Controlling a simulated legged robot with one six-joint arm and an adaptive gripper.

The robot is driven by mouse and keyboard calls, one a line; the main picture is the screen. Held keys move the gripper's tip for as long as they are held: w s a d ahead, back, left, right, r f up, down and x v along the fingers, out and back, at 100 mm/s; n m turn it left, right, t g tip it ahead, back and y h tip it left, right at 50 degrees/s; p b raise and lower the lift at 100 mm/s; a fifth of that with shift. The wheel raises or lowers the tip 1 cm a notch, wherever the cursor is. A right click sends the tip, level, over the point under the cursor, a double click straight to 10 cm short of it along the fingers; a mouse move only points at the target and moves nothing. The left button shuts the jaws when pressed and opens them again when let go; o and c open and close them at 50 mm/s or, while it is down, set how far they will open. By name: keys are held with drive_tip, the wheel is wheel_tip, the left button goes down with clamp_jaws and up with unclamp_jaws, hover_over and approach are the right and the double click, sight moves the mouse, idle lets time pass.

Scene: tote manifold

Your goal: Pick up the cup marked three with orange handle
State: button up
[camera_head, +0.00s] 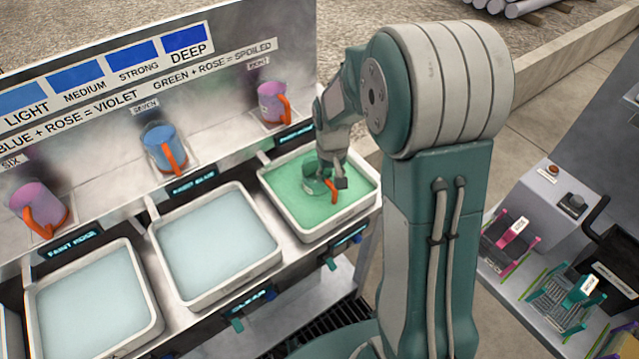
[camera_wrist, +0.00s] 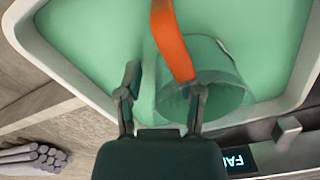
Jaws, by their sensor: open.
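A greenish, see-through cup (camera_head: 314,184) with an orange handle (camera_head: 334,193) is in the tray of green liquid (camera_head: 282,181) at the right end of the tray row. No number shows on it. In the wrist view the cup (camera_wrist: 222,92) sits near the tray's edge, its orange handle (camera_wrist: 170,38) rising from its left side. My gripper (camera_head: 338,177) is over this tray, close to the cup. In the wrist view my gripper (camera_wrist: 164,84) is open, with the handle's lower end between the fingers and the right finger overlapping the cup. Contact cannot be told.
A pink cup (camera_head: 270,103), a blue cup (camera_head: 158,146) and a purple cup (camera_head: 36,203), all with orange handles, stand on the ledge behind. Two trays of pale liquid (camera_head: 218,245) (camera_head: 92,305) lie to the left. A bench with racks (camera_head: 566,301) is at right.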

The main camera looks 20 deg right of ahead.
clamp_jaws()
idle(0.3)
